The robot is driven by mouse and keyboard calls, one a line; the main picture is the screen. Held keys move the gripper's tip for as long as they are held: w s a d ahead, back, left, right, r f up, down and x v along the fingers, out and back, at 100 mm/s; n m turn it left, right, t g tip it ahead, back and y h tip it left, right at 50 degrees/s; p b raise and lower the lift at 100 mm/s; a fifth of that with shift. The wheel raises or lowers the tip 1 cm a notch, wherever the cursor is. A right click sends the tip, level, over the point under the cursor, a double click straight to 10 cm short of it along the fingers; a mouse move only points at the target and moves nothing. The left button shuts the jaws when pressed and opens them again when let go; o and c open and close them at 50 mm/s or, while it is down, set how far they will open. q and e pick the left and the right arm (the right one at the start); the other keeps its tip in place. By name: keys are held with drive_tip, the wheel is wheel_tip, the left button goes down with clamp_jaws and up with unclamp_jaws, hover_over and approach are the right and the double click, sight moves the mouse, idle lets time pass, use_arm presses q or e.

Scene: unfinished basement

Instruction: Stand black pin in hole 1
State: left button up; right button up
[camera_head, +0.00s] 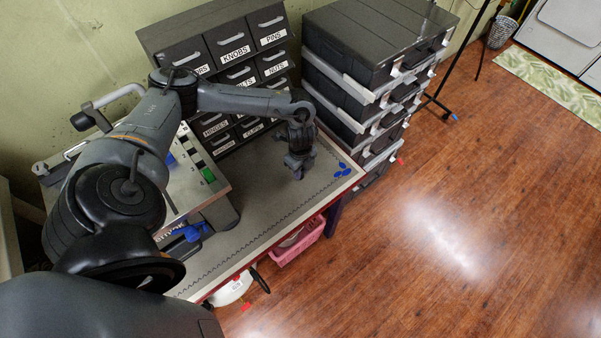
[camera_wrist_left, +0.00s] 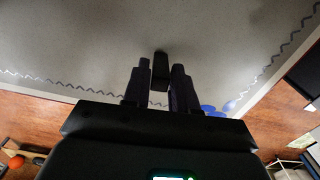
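My left gripper (camera_head: 298,170) points down low over the grey mat at the right end of the workbench. In the left wrist view its two dark fingers (camera_wrist_left: 160,80) stand either side of a short black piece (camera_wrist_left: 160,68), which looks like the black pin. The piece nearly fills the gap, and I cannot tell whether the fingers press on it. The pin does not show clearly in the head view. I cannot make out hole 1 in either view. My right gripper is not in view.
Blue pieces (camera_head: 341,170) lie on the mat right of the gripper. A tilted board with a green block (camera_head: 208,174) stands left, partly behind my arm. A labelled drawer cabinet (camera_head: 231,52) and stacked black cases (camera_head: 372,45) stand behind. The mat's front (camera_head: 262,220) is clear.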

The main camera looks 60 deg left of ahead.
use_arm(q)
clamp_jaws()
drive_tip(key=shift+r, duration=0.1)
